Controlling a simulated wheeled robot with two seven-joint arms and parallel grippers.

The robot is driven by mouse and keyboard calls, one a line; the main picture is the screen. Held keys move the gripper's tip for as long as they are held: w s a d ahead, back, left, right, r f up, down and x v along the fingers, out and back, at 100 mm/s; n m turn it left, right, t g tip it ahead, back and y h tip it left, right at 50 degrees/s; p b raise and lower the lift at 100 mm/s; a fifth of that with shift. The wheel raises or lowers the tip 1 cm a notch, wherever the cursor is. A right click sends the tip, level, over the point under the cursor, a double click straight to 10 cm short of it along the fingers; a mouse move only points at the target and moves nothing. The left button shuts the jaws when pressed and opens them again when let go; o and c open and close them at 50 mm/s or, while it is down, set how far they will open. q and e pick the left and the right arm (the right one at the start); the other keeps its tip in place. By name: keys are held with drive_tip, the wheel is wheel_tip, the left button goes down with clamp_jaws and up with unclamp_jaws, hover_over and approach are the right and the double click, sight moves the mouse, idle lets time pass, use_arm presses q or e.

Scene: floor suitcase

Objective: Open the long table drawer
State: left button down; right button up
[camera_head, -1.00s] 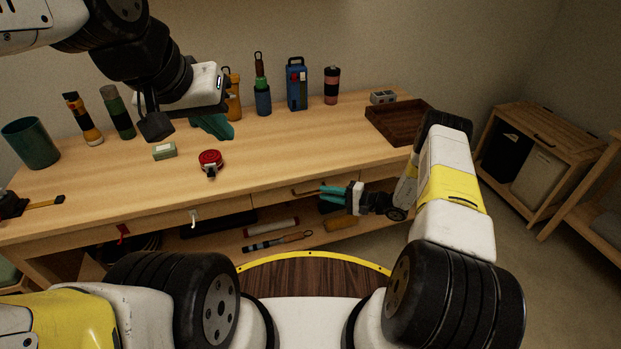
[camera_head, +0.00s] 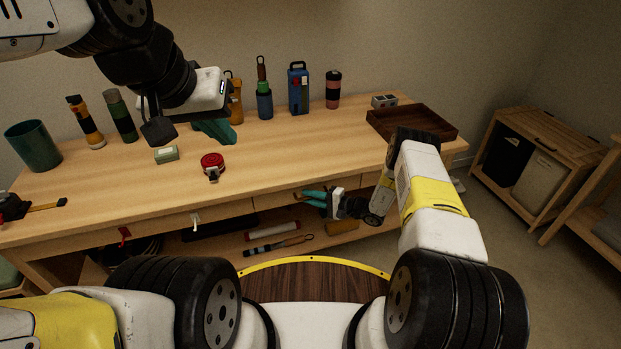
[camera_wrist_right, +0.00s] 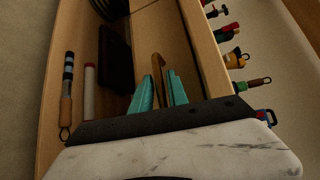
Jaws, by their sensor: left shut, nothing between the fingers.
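The wooden table's drawer front (camera_head: 275,201) lies under the tabletop edge and looks closed. Its brass-coloured bar handle (camera_wrist_right: 157,66) shows in the right wrist view, but my gripper covers it in the head view. My right gripper (camera_head: 308,197) has teal fingers and is at the drawer front. In the right wrist view my right gripper (camera_wrist_right: 162,82) has its fingers apart, with the handle between them; I cannot tell whether they touch it. My left gripper (camera_head: 230,140) is shut and empty above the tabletop, at the back left.
A lower shelf holds tools, including a striped-handled one (camera_head: 270,246). A wooden cabinet (camera_head: 545,145) stands to the right.

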clamp_jaws()
idle(1.3)
